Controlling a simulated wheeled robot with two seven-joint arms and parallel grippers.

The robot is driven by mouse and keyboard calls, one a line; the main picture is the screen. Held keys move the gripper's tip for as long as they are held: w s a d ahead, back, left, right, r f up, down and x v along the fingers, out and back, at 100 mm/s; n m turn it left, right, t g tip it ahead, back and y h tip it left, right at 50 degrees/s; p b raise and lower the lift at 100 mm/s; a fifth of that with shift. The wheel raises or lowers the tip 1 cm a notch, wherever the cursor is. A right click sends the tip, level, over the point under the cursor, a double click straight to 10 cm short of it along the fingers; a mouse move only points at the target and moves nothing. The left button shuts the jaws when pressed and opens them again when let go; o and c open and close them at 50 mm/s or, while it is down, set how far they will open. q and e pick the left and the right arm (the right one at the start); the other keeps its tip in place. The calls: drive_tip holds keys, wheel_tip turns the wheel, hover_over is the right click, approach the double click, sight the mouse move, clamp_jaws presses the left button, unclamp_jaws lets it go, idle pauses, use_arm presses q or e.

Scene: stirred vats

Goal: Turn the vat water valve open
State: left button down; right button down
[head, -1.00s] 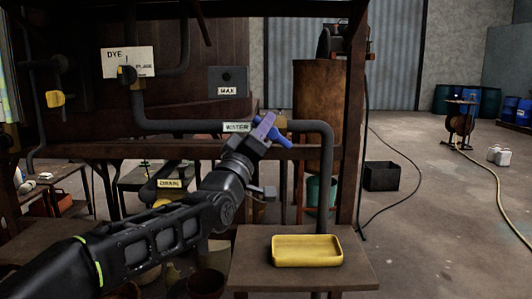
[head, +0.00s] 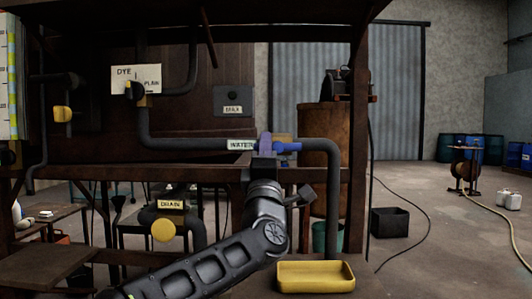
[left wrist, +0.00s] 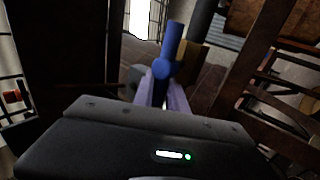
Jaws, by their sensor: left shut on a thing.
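The blue water valve handle (head: 287,147) sits on the grey pipe just right of the "WATER" label (head: 241,145). In the head view its bar lies roughly along the pipe. My left gripper (head: 265,146), with purple fingers, is shut on the handle. In the left wrist view the blue handle (left wrist: 169,65) stands out between the purple fingers of my left gripper (left wrist: 162,92). The fingers partly hide the handle and the valve body. My right gripper is not in view.
A yellow tray (head: 316,276) stands below the pipe's right bend. A yellow drain valve (head: 163,230) and the dye valve (head: 135,91) are on other pipes to the left. The rusty frame post (head: 358,150) stands right of the pipe. Open floor lies beyond it.

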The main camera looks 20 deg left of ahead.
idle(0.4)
use_arm(q)
drive_tip(key=c, duration=1.3)
unclamp_jaws()
drive_tip(key=shift+c, duration=0.2)
drive_tip(key=shift+f, duration=0.1)
drive_tip(key=b+v, duration=0.1)
drive_tip(key=v, duration=0.6)
drive_tip(key=shift+s, duration=0.3)
drive_tip(key=shift+d+f, duration=0.1)
drive_tip(key=shift+f, duration=0.1)
